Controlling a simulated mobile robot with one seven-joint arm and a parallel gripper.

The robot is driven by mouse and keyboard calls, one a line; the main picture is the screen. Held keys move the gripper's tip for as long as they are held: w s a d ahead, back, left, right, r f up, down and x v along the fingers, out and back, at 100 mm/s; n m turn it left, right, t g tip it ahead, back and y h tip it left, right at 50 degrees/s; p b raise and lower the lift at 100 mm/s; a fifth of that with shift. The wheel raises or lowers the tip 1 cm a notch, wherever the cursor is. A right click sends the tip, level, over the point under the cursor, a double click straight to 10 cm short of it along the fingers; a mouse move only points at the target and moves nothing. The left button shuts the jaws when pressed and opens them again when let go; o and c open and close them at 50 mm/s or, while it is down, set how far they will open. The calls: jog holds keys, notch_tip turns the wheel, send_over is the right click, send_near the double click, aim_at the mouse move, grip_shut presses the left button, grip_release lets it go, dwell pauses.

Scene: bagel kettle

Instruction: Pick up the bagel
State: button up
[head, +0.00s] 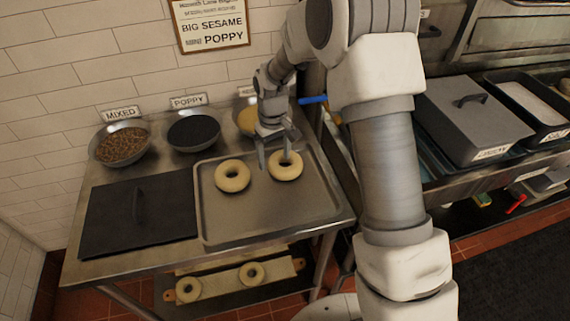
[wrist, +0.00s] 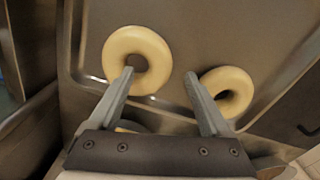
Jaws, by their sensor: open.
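Two pale ring bagels lie flat on a metal tray (head: 320,205). The left bagel (head: 233,186) is clear of my gripper (head: 275,160), which hangs over the right bagel (head: 290,175). My gripper is open and empty, pointing down, with one finger over the right bagel's hole area and the other at its left side. In the wrist view, my fingertips (wrist: 158,75) are spread; the left one overlaps the hole of one bagel (wrist: 114,48). The other bagel (wrist: 238,80) lies just beyond the right fingertip. I cannot tell exactly how high the fingertips are.
Bowls of mixed topping (head: 121,146) and poppy seeds (head: 192,133) stand behind the tray, with a yellowish bowl (head: 247,122) partly hidden by my arm. More bagels lie on a lower board (head: 220,280). The tray's front is bare.

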jog(key=shift+f, duration=1.5)
grip_shut()
